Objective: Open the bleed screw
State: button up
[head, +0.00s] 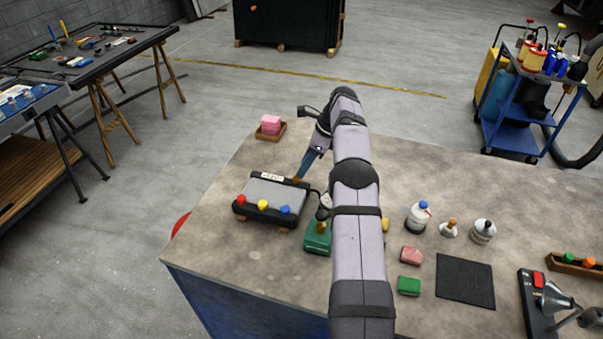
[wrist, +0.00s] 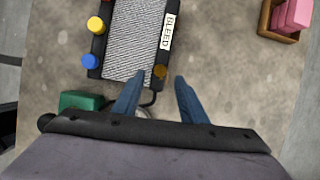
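The bleed unit is a black-framed box with a silver ribbed face (head: 272,192) and a BLEED label (head: 271,177) at its far edge; its face also shows in the wrist view (wrist: 133,40). The bleed screw, a small brass knob (wrist: 160,72), is at the corner near the label. My gripper (wrist: 160,76) has its two blue fingers apart, and the screw appears between the fingertips. I cannot tell the height gap or whether they touch it. In the head view my gripper (head: 300,174) reaches down at the unit's far right corner.
Red (head: 241,199), yellow (head: 263,205) and blue (head: 285,210) knobs line the unit's near edge. A green block (head: 317,240) stands close by on the right. A pink block (head: 270,122) sits in a wooden tray behind. Bottles (head: 418,218) stand right of my arm.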

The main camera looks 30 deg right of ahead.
jog(key=shift+v, duration=1.25)
